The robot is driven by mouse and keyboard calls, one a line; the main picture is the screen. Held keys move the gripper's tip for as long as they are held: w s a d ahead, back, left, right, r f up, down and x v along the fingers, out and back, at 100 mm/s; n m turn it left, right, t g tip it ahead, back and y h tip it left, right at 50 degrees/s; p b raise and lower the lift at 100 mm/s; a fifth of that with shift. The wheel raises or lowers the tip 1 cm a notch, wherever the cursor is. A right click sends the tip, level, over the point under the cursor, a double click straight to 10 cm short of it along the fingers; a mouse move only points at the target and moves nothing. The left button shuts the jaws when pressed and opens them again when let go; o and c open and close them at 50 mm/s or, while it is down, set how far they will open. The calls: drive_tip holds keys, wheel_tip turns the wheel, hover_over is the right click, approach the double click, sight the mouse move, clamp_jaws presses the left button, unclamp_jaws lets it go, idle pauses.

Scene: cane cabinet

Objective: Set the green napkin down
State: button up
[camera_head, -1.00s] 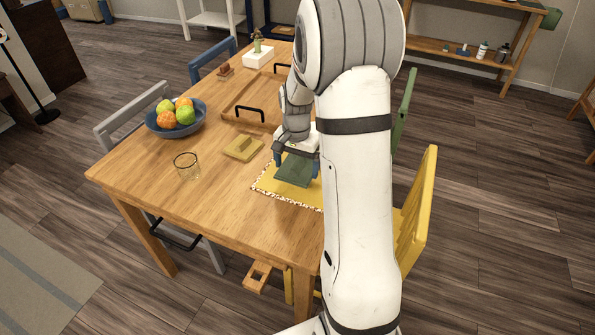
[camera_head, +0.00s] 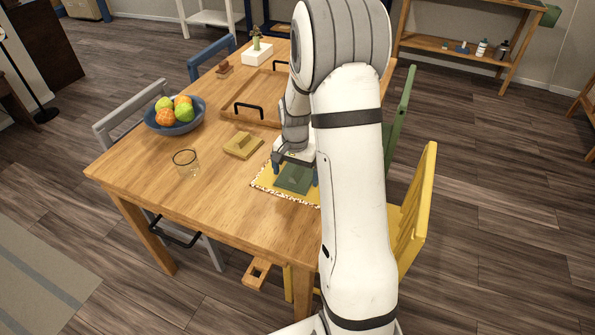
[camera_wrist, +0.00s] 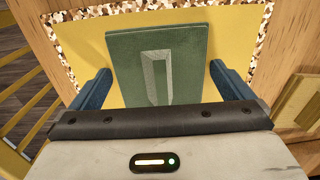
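The green napkin (camera_head: 293,182) is a flat folded square with a raised strip in its middle. It lies on the yellow placemat (camera_head: 264,184) with a speckled border, near the table's right side. In the wrist view, the napkin (camera_wrist: 188,70) sits between my two blue fingers, with the yellow mat (camera_wrist: 82,45) visible around it. My gripper (camera_head: 296,171) is open just over the napkin. In the wrist view, my gripper's fingers (camera_wrist: 160,78) stand apart from both napkin edges. My arm hides part of the mat in the head view.
A mustard folded napkin (camera_head: 243,146) and a glass (camera_head: 186,162) are left of the mat. A blue fruit bowl (camera_head: 174,116) and a wooden tray (camera_head: 238,115) are farther back. A yellow chair (camera_head: 418,215) stands at the right. The table's front left is clear.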

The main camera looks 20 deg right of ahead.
sight(295, 171)
wheel_tip(295, 171, up, 11)
drive_tip(key=p, duration=0.1)
drive_tip(key=s+a+r+n, duration=0.2)
drive_tip(key=s+a+n, duration=0.1)
drive_tip(key=s, duration=0.4)
drive_tip(key=s+a+r+n+t, duration=0.1)
drive_tip(key=s+a+r+n, duration=0.2)
drive_tip(key=s, duration=0.5)
drive_tip(key=s+a+r+n+t, duration=0.1)
drive_tip(key=s+a+r+n, duration=0.1)
drive_tip(key=s, duration=0.5)
drive_tip(key=shift+s+a+r+n, duration=0.15)
drive_tip(key=shift+s+a+n, duration=0.15)
drive_tip(key=shift+a+n, duration=0.35)
drive_tip(key=shift+a, duration=0.1)
